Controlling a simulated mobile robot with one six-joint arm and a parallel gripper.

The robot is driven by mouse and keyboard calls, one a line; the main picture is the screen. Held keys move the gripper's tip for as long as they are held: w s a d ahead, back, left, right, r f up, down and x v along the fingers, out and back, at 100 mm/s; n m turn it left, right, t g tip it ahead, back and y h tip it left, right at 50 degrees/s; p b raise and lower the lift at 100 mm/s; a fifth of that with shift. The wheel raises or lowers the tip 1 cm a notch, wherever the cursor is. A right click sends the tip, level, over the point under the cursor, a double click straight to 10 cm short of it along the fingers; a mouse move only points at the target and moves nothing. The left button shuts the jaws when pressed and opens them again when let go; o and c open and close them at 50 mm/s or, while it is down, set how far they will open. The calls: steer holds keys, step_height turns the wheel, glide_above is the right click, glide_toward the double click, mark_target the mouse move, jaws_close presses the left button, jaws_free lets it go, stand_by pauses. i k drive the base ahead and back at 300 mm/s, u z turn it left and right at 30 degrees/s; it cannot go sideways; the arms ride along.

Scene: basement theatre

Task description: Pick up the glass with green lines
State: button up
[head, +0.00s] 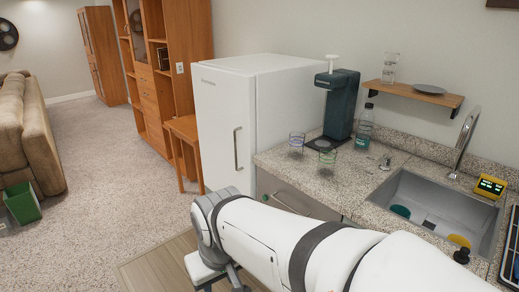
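The glass with green lines (327,156) stands on the granite counter (345,190), near its front edge and in front of the dark green drinks machine (338,105). It is clear and small in the head view. A similar glass with bluish-purple lines (296,143) stands just to its left, apart from it. My arm crosses the lower part of the picture, in front of the counter. My gripper (236,279) points down at the bottom edge, left of and well below the green-lined glass. Its fingertips are cut off, so its opening is hidden.
A clear bottle (364,130) stands right of the machine. The sink (440,208) holds several coloured items, with a tap (465,140) behind it. A wall shelf (415,94) hangs above. The white fridge (245,120) borders the counter's left end. Carpet at left is mostly clear.

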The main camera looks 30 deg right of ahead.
mark_target(327, 162)
steer(key=z, duration=0.45)
steer(key=i, duration=0.9)
steer(key=z, duration=0.45)
steer(key=k, duration=0.75)
steer(key=z, duration=0.2)
steer(key=i, duration=1.25)
steer(key=u, duration=0.05)
